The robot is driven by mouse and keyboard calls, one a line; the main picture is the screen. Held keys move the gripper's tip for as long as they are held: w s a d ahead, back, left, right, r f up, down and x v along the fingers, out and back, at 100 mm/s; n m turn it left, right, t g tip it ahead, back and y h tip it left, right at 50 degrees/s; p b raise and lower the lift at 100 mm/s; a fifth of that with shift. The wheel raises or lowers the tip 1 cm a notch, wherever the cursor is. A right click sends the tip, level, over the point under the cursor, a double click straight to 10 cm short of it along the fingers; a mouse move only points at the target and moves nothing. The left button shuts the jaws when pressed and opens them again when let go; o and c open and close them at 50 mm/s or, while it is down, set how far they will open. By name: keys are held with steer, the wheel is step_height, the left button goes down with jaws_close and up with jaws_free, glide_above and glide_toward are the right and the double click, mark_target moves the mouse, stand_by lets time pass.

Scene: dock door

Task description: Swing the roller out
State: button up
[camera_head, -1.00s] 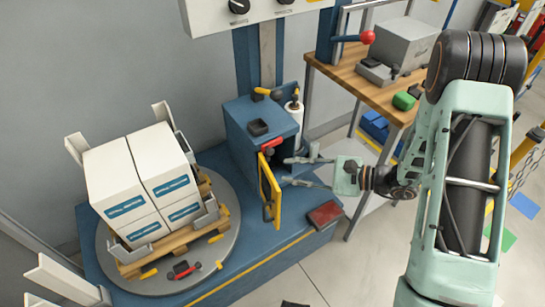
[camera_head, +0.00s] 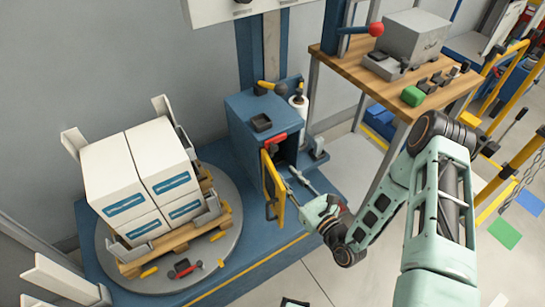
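A blue cabinet (camera_head: 250,145) stands on the blue base, with its front side open and dark inside. A yellow hinged frame (camera_head: 273,190) stands swung out from the cabinet's front edge, below a red handle (camera_head: 276,140). A white roll (camera_head: 299,104) stands upright at the cabinet's back right. I cannot tell which part is the roller; the cabinet's inside is mostly hidden. My gripper (camera_head: 291,182) is low at the frame's right side, with its thin grey fingers pointing up and left. The fingertips overlap the frame's edge in the picture; contact and finger opening are unclear.
White boxes (camera_head: 125,170) sit on a pallet on a round grey turntable (camera_head: 110,255) at left. Open floor (camera_head: 335,285) lies at front right.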

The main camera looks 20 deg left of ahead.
mark_target(271, 156)
steer(key=x, duration=0.9)
steer(key=shift+w+a+b, duration=0.15)
steer(key=shift+a+b, duration=0.05)
steer(key=shift+b, duration=0.1)
jaws_close()
